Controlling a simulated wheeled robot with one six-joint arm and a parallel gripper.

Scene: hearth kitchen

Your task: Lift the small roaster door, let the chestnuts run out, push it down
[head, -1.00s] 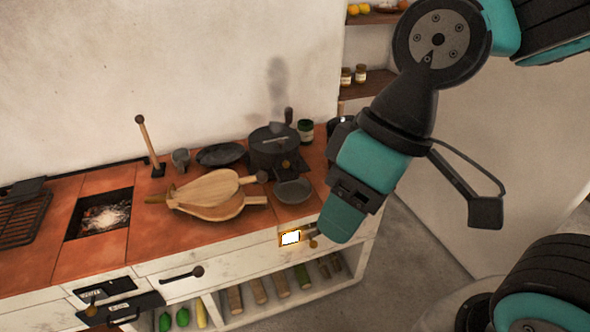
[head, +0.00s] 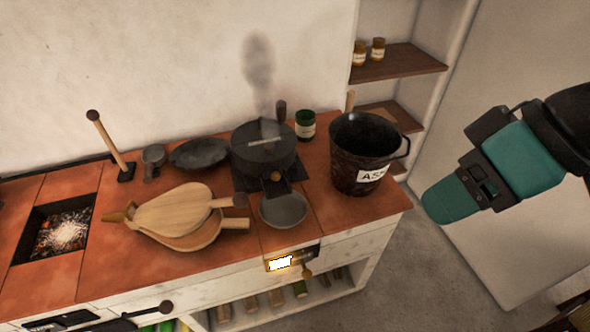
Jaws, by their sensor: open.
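The dark round roaster (head: 263,150) stands on a dark stand at the back of the tiled counter, with smoke rising over it. A small brass-coloured knob (head: 275,177) shows low on its front, where the small door seems to be. I cannot tell whether the door is up or down. A shallow grey dish (head: 284,209) sits just in front, below the knob, and looks empty. No chestnuts can be made out. My gripper (head: 432,206) is at the right, well apart from the roaster and beyond the counter's right end. It is open with nothing seen in it.
A dark ash bucket (head: 361,165) stands on the counter between my gripper and the roaster. Wooden bellows (head: 180,215) lie left of the dish. A fire pit (head: 58,230) glows at the left. A lit panel (head: 280,264) is on the counter front.

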